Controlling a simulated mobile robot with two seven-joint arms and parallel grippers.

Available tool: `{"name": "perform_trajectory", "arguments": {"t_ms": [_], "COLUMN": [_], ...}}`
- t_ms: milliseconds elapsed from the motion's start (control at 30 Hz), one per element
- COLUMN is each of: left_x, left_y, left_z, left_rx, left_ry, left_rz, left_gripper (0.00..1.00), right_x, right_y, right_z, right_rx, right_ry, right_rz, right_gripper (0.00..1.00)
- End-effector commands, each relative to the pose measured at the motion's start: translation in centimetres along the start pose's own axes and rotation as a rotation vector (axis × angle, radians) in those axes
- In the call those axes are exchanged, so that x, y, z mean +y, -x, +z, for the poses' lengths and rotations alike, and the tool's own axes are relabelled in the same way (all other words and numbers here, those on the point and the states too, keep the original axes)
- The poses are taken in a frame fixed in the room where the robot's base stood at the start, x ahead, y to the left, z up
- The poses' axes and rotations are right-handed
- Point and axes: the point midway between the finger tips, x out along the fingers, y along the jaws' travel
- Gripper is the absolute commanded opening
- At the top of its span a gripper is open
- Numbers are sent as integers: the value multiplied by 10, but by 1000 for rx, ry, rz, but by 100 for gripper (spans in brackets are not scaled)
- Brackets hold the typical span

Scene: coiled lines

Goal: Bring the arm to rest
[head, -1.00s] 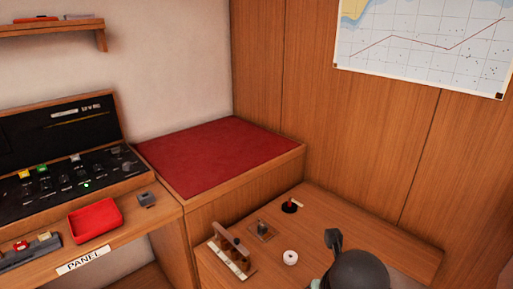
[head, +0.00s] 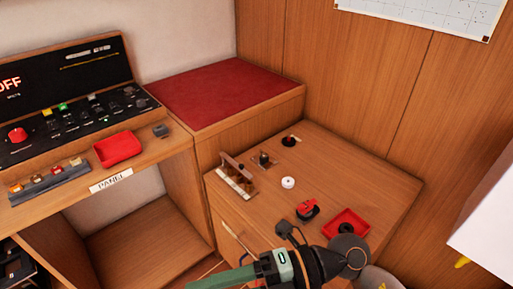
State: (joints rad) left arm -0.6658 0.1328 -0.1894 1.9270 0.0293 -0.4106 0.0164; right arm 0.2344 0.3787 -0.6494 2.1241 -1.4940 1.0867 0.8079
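One of my arms, with a green link (head: 222,278) and a dark wrist or joint (head: 315,262), crosses the bottom of the head view. The green link comes in from the lower left. The dark rounded end (head: 348,250) overlaps the front of the wooden counter in the picture; I cannot tell whether it touches. No gripper fingers show, and I see nothing held.
The wooden counter (head: 355,175) carries a rack (head: 236,178), a white ring (head: 288,182), a red-black fitting (head: 307,209) and a red tray (head: 346,221). Left are a black panel (head: 75,115) and another red tray (head: 118,149). A white box-like surface (head: 487,215) stands at right.

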Motion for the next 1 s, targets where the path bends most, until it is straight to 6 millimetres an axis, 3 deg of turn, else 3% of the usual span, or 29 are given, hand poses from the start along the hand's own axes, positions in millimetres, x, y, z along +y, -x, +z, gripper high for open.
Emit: {"name": "perform_trajectory", "arguments": {"t_ms": [33, 133, 200, 267, 367, 467, 600, 700, 833, 1000], "left_x": [0, 1, 1, 1, 1, 1, 1, 1, 1, 0], "left_y": [4, 9, 12, 14, 18, 21, 24, 26, 27, 28], "left_z": [-4, -7, -8, -10, -12, -15, -18, -20, -21, -21], "left_rx": [-1, -2, -3, -5, -6, -5, -5, -5, -6, -7], "left_ry": [1, 1, 2, 2, 2, 2, 2, 3, 3, 3], "left_rz": [0, -1, -1, -1, -1, -2, -3, -4, -5, -5], "left_gripper": [97, 97, 97, 97, 97, 97, 97, 97, 97, 97], "right_x": [24, 54, 57, 44, -6, -74, -174, -232, -280, -303], "right_y": [4, 31, 61, 91, 139, 174, 200, 204, 202, 198], "right_z": [6, 34, 61, 86, 117, 127, 109, 82, 50, 31], "right_rx": [-35, -166, -300, -438, -690, -921, -1191, -1325, -1427, -1470], "right_ry": [-75, -226, -354, -482, -715, -947, -1268, -1466, -1652, -1751], "right_rz": [179, 504, 700, 842, 1012, 1093, 1106, 1072, 1019, 983], "right_gripper": [52, 52, 52, 52, 52, 52, 52, 52, 52, 52]}}
